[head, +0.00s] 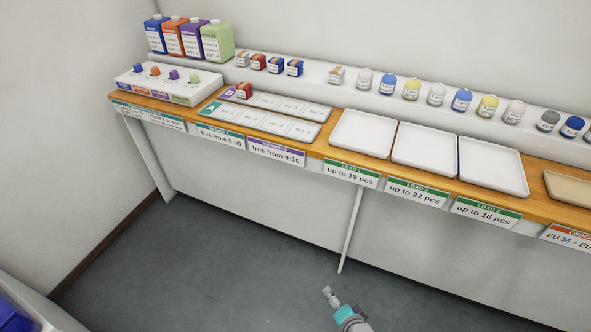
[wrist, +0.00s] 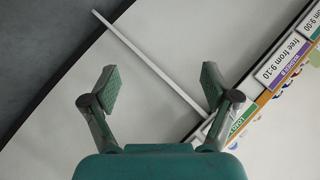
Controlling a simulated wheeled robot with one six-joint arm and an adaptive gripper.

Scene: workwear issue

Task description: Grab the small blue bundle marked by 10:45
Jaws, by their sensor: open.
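Two small blue bundles, one to the left (head: 277,65) and one to the right (head: 295,68), stand side by side on the white back shelf in the head view. Each has a tan top and a white label; the print is too small to read, so I cannot tell which is marked 10:45. My gripper (wrist: 160,88) is open and empty in the wrist view, with its two green-padded fingers apart. In the head view it shows low (head: 330,297), in front of the table and well away from the bundles.
Left of the blue bundles are a red bundle (head: 258,62) and a white one (head: 242,60); another white bundle (head: 336,75) is to their right. Compartmented trays (head: 262,122) and empty white trays (head: 360,134) lie on the wooden table (head: 318,146). Several bottles (head: 388,84) line the shelf rightward.

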